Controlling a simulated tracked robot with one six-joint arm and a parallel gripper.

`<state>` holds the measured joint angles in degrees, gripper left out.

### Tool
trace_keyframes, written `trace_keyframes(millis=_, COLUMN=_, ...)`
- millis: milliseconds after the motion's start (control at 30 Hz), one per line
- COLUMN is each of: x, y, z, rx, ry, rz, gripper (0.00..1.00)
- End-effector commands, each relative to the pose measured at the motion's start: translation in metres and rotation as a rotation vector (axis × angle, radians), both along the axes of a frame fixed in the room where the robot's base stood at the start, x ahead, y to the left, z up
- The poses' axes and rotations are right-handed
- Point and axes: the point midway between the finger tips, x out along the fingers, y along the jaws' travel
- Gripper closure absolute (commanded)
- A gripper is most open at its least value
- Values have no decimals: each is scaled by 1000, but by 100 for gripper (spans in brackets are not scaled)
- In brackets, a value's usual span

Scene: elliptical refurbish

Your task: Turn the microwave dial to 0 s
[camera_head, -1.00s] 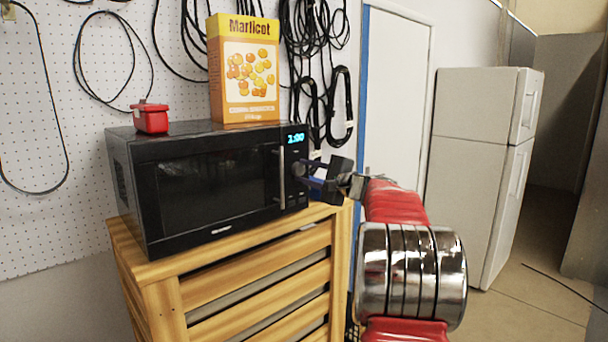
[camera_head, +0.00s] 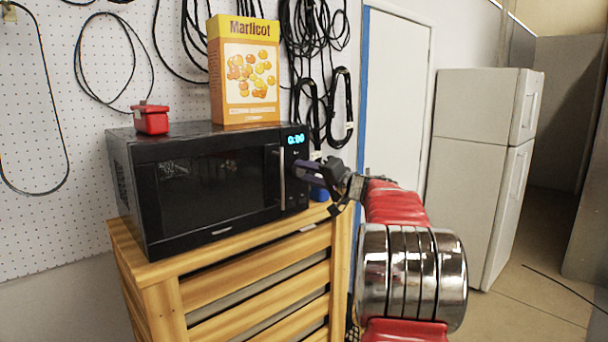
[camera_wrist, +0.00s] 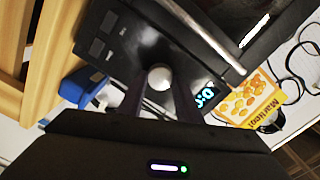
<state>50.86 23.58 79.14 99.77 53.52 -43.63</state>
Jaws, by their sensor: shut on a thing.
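The black microwave (camera_head: 205,190) stands on a slatted wooden stand. Its display (camera_head: 295,139) reads 0:00 in blue digits. In the wrist view, the round silver dial (camera_wrist: 160,77) sits on the microwave's control panel, between my two fingers. My gripper (camera_head: 305,170) is at the front of the panel, shut on the dial. It also shows in the wrist view (camera_wrist: 158,90), with the fingers either side of the dial. In the head view my fingers hide most of the dial. The display (camera_wrist: 204,97) is partly visible in the wrist view.
An orange Marlicot box (camera_head: 246,70) and a small red container (camera_head: 151,119) stand on the microwave. The door handle (camera_head: 282,178) is just left of the panel. A blue object (camera_wrist: 88,88) lies near my gripper. A white fridge (camera_head: 475,150) stands at right.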

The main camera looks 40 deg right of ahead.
Motion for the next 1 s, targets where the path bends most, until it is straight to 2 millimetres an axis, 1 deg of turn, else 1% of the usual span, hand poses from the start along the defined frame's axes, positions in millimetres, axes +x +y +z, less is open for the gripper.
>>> trace_keyframes(millis=33, x=2, y=5, z=-2, rx=-16, ry=2, rz=11, gripper=91)
trace_keyframes(millis=233, x=2, y=4, z=-2, rx=-53, ry=2, rz=11, gripper=91)
trace_keyframes(millis=633, x=2, y=4, z=-4, rx=-57, ry=4, rz=11, gripper=91)
trace_keyframes(millis=667, x=2, y=4, z=-4, rx=-56, ry=4, rz=11, gripper=66)
trace_keyframes(millis=900, x=1, y=2, z=-3, rx=-56, ry=2, rz=5, gripper=50)
trace_keyframes(millis=1000, x=0, y=1, z=-2, rx=-56, ry=1, rz=3, gripper=50)
